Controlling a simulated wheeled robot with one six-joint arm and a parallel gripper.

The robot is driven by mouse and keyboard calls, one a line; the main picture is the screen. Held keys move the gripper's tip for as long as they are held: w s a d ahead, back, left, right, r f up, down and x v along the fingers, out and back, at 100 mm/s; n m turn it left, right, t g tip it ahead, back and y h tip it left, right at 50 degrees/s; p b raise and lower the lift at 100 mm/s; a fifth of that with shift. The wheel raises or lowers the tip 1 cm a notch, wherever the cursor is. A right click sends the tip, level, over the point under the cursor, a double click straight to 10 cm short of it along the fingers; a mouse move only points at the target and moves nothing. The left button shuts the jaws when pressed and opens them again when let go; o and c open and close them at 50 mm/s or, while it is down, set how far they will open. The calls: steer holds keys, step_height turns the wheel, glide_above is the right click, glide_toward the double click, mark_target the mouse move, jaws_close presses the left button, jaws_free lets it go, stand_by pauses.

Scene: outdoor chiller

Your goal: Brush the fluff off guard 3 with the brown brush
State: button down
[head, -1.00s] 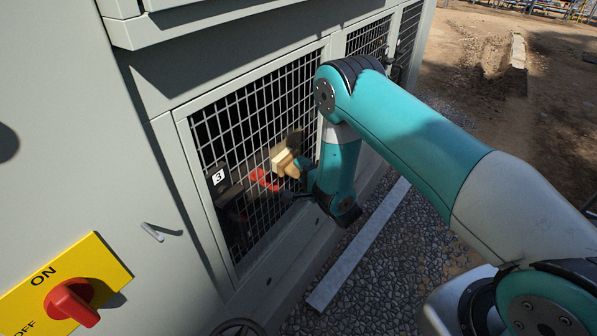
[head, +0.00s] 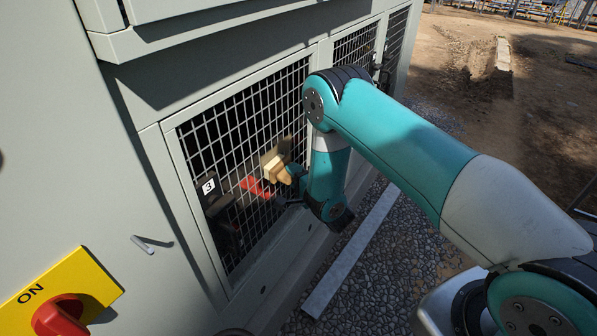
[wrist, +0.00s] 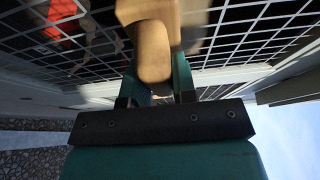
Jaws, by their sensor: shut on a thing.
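Guard 3 is a dark wire mesh (head: 240,118) in a grey frame, with a white label "3" (head: 208,187) at its left. My gripper (head: 291,176) is shut on the brush (head: 272,168), a pale tan wooden block with a rounded brown handle. The brush is up against or very close to the mesh, right of the label. In the wrist view the handle (wrist: 152,52) sits between my two teal fingers. A blurred tan patch shows at the mesh above the brush; I cannot tell whether it is fluff or bristles. No other fluff is clear.
A red part (head: 255,187) shows at the mesh beside the brush. A yellow ON plate with a red knob (head: 60,315) is on the cabinet at lower left. More mesh guards (head: 355,48) continue to the right. A metal strip (head: 350,255) lies on the gravel.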

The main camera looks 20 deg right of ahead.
mark_target(282, 180)
steer(key=shift+s+a+r, duration=0.15)
steer(key=shift+s+a, duration=0.05)
steer(key=shift+a, duration=0.55)
steer(key=shift+s+a+b, duration=0.4)
steer(key=shift+s+a, duration=0.45)
steer(key=shift+a, duration=0.3)
steer(key=shift+s+a, duration=1.5)
steer(key=shift+a, duration=0.25)
